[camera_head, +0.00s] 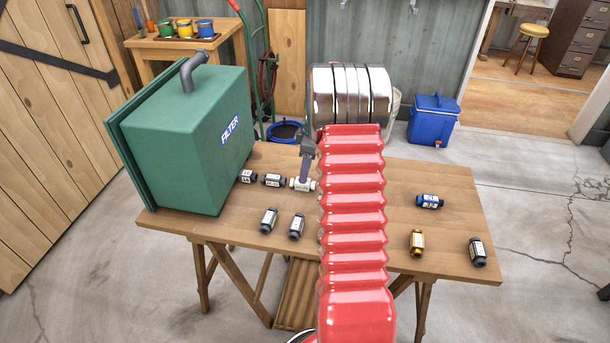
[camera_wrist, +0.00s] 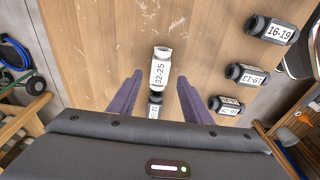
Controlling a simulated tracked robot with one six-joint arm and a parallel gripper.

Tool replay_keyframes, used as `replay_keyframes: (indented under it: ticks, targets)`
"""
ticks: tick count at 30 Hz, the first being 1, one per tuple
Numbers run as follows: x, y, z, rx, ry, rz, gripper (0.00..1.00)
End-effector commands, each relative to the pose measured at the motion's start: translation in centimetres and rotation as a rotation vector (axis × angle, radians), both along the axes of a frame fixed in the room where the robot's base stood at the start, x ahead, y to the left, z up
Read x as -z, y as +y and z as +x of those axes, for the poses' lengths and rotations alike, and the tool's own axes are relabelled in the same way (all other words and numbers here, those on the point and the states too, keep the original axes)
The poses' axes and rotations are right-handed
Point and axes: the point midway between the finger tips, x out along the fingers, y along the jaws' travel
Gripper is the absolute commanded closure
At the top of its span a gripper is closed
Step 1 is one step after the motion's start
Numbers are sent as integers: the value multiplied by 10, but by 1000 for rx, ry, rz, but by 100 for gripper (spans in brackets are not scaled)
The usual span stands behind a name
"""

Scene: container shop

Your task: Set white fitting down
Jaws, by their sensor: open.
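The white fitting (camera_head: 302,184) lies on the wooden table (camera_head: 450,190), at the right end of a row of fittings beside the green filter box. In the wrist view the white fitting (camera_wrist: 160,72) shows its label, 32-25, and lies between and just beyond my finger ends. My gripper (camera_wrist: 159,84) is open, with a gap on each side of the fitting. In the head view my gripper (camera_head: 307,165) is just above the white fitting, partly hidden by my red arm.
Two dark fittings (camera_head: 272,180) continue the row to the left, and two more (camera_head: 268,220) lie in front. A blue fitting (camera_head: 429,201), a brass one (camera_head: 416,242) and a dark one (camera_head: 478,251) lie right. The green filter box (camera_head: 190,140) fills the table's left end.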

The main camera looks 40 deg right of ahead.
Motion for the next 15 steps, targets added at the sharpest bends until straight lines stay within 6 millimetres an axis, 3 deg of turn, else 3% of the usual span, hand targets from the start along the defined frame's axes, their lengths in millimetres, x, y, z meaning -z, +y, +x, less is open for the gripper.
replay_keyframes:
  ticks: [9, 15]
  targets:
    - [-56, -6, -7, 0, -2, -2, 55]
    - [-77, -8, -9, 0, -1, -2, 55]
